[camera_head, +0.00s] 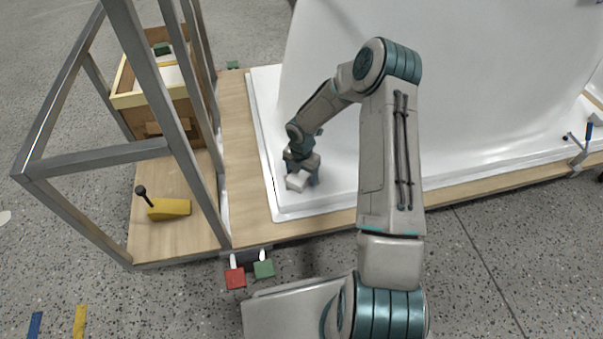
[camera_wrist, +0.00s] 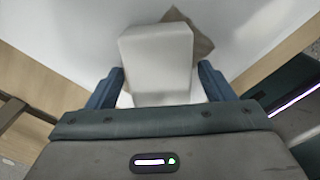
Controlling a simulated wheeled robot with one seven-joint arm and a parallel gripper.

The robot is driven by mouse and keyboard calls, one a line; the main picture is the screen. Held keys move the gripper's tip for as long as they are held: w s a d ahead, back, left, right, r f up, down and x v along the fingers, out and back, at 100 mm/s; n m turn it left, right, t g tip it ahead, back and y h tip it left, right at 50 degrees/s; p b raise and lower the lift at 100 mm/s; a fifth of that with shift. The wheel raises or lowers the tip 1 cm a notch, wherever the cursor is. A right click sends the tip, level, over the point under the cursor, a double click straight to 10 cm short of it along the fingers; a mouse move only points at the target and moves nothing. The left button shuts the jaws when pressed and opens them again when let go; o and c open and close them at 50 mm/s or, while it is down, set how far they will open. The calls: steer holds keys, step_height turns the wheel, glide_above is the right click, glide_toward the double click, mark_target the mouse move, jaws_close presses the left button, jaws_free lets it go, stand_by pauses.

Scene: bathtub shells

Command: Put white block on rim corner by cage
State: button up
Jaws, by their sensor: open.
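The white block (camera_head: 297,182) is at the near left part of the white bathtub shell (camera_head: 450,80), just inside the rim corner (camera_head: 284,212) on the cage side. In the wrist view the white block (camera_wrist: 157,55) lies between the two blue fingers of my gripper (camera_wrist: 160,82), with narrow gaps beside it. My gripper (camera_head: 304,172) is open and is directly at the block. I cannot tell whether the block's underside touches the shell. The cage (camera_head: 110,160) is a grey metal frame left of the corner.
A wooden crate (camera_head: 155,95) and a yellow block with a black knob (camera_head: 170,208) stand inside the cage. Red (camera_head: 235,278) and green (camera_head: 264,268) clamp pads show at the board's front edge. A brown patch (camera_wrist: 196,32) lies behind the block in the wrist view.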

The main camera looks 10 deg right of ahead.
step_height(320, 180, up, 12)
steer(key=p, duration=0.5)
step_height(320, 180, up, 10)
steer(key=m+h, duration=0.2)
steer(key=m, duration=0.4)
glide_above(302, 173)
steer(key=s+d, duration=0.1)
steer(key=s, duration=0.4)
steer(key=s+r+m+y, duration=0.1)
steer(key=s+r+m, duration=0.7)
steer(key=s+m, duration=0.2)
steer(key=s+a+r+m+t+y, duration=0.1)
steer(key=s+r+m, duration=0.7)
steer(key=s+m, duration=0.3)
steer(key=shift+s+a, duration=0.3)
steer(key=shift+s, duration=0.35)
steer(key=shift+r, duration=0.1)
